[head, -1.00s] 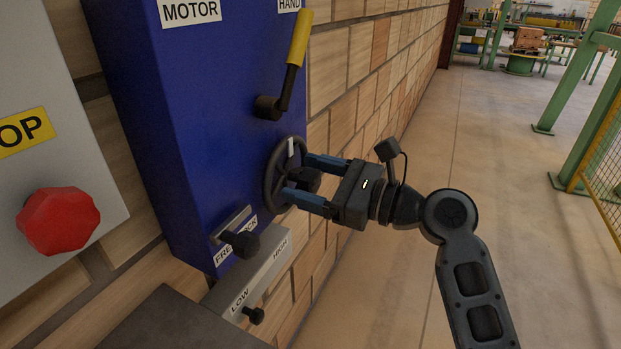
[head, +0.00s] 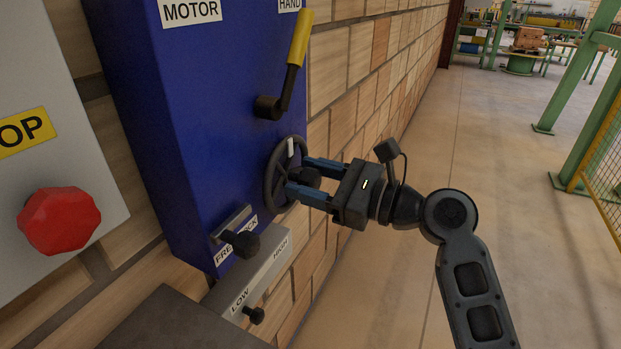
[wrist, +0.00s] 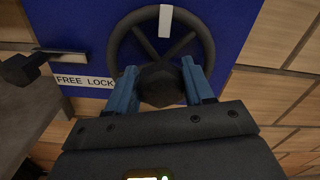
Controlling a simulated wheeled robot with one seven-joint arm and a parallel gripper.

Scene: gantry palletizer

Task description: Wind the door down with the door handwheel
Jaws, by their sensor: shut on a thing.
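The door handwheel (head: 270,186) is a dark spoked wheel on the lower right of the blue box's front. In the wrist view the handwheel (wrist: 117,47) shows a white mark at the top of its rim and a dark hub (wrist: 160,84) at its middle. My gripper (head: 304,179) reaches in from the right. Its two blue fingers lie on either side of the hub and are shut on it; it also shows in the wrist view (wrist: 160,90). The door is not in view.
A crank lever (head: 292,68) with a yellow grip stands above the wheel. A lock knob (head: 244,243) by the FREE LOCK label and a grey LOW/HIGH box (head: 262,268) sit below. A red stop button (head: 60,221) is at left.

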